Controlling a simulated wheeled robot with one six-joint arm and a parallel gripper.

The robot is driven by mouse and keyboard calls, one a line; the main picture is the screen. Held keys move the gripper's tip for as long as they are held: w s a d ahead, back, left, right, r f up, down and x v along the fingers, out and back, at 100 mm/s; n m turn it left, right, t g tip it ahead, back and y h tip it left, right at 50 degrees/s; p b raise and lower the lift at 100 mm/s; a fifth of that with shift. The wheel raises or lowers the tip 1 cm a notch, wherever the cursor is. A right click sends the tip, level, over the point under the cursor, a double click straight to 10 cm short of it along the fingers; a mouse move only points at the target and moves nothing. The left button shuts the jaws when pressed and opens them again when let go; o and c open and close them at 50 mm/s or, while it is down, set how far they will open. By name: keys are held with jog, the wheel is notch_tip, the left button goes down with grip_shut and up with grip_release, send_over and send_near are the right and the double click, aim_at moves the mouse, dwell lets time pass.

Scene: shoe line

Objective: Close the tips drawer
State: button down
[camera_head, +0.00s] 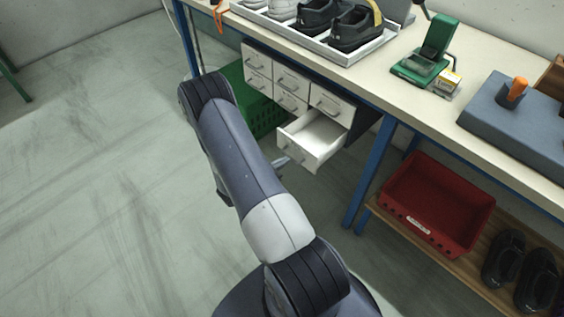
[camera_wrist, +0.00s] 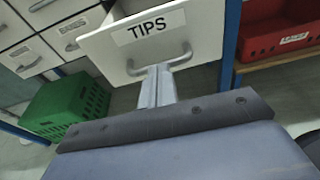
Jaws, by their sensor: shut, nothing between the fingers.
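The tips drawer (camera_wrist: 118,58) is white, with a "TIPS" label and a grey bar handle (camera_wrist: 160,62). In the head view the same drawer (camera_head: 314,152) is pulled out of the lower right of the white drawer cabinet (camera_head: 286,80) under the bench, and its inside looks empty. My gripper (camera_wrist: 160,70) is shut and empty. Its fingertips are at the drawer's front by the handle; I cannot tell if they touch it. In the head view my gripper (camera_head: 281,161) shows only in part beside the drawer front, behind my arm.
The other drawers are shut. A green crate (camera_wrist: 70,105) stands below left of the drawer. A blue bench leg (camera_head: 370,175) and a red bin (camera_head: 436,205) on a low shelf are to the right. Shoes in a tray (camera_head: 364,50) are on the bench. The floor at left is clear.

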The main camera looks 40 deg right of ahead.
aim_at(296, 147)
jog(key=r+b+x, duration=0.1)
jog(key=b+x, duration=0.1)
jog(key=x, duration=0.3)
jog(key=r+b+x, duration=0.1)
jog(key=b+x, duration=0.1)
jog(key=x, duration=0.3)
jog(key=r+b+x, duration=0.1)
jog(key=b+x, duration=0.1)
jog(key=x, duration=0.4)
jog(key=shift+w+d+b, duration=0.15)
jog(key=shift+d+b, duration=0.2)
jog(key=shift+d, duration=0.1)
jog(key=shift+w+d+r, duration=0.1)
jog(key=shift+d+r, duration=0.2)
jog(key=shift+a, duration=0.45)
jog(key=v, duration=1.3)
jog(key=shift+a, duration=0.25)
jog(key=shift+d, duration=0.15)
